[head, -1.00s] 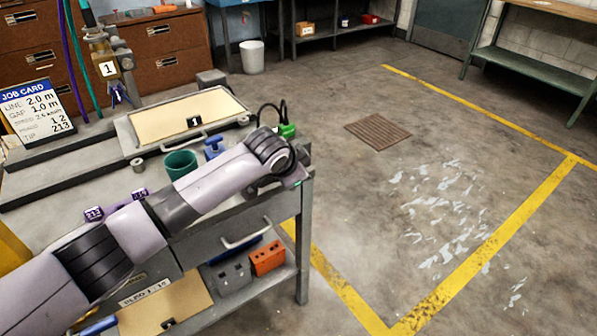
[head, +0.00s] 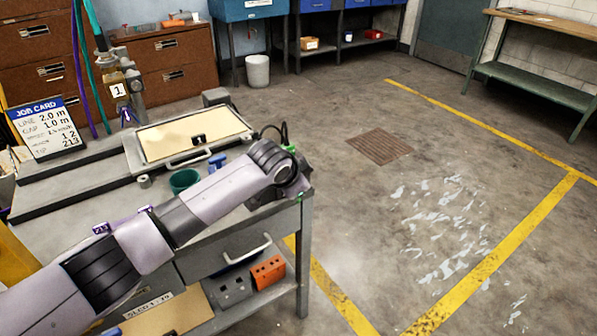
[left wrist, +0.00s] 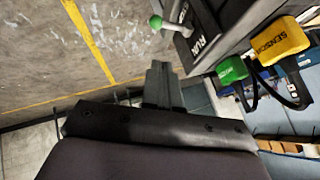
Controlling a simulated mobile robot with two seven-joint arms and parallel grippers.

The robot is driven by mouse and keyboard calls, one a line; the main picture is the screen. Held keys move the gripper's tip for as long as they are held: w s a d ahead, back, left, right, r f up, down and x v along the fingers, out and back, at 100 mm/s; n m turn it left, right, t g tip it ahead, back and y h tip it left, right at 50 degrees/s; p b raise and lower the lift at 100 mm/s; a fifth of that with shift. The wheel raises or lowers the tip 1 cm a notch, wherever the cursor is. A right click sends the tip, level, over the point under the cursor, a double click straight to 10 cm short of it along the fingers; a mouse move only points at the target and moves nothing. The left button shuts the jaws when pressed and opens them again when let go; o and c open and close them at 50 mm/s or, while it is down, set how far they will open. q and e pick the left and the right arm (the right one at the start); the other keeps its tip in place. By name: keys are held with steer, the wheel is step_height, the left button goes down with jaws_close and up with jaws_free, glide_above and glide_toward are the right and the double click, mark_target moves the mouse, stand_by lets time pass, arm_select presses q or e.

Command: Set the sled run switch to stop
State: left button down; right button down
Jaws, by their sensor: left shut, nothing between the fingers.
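In the left wrist view a lever with a round green knob (left wrist: 155,21) sticks out from the grey side of the bench unit. Beside it is a dark plate marked RUN (left wrist: 197,28), seen sideways; any STOP marking is not readable. My left gripper (left wrist: 162,72) is shut and empty, a little apart from the knob in the picture. In the head view my left arm reaches over the bench to its right front corner, and its gripper is mostly hidden behind the wrist. My right gripper is in neither current view.
A green plug (left wrist: 232,70) and a yellow SENSOR plug (left wrist: 281,40) with black cables sit near the switch. On the bench (head: 50,178) are a framed panel (head: 193,134), a green cup (head: 184,181) and a job card (head: 45,127).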

arm_select(q)
steer(key=s+d+v, duration=0.1)
steer(key=v, duration=0.9)
steer(key=shift+s+d, duration=0.3)
steer(key=shift+f, duration=0.1)
steer(key=s+a+f+n+t+h, duration=0.1)
steer(key=s+f+n, duration=0.1)
steer(key=s+f, duration=0.4)
steer(key=s+f+n+h, duration=0.2)
steer(key=s+f+n, duration=0.1)
steer(key=f, duration=0.5)
steer(key=s+a+f+n+t+y, duration=0.1)
steer(key=s+a+f+n+y, duration=0.1)
steer(key=s+a+f, duration=0.2)
steer(key=s+a+f+n+t+y, duration=0.1)
steer(key=s+a+f, duration=0.4)
steer(key=s+a, duration=0.6)
steer(key=s+n+y, duration=0.1)
steer(key=s, duration=0.1)
steer(key=shift+s+a+f+n, duration=0.15)
steer(key=shift+s+n, duration=0.25)
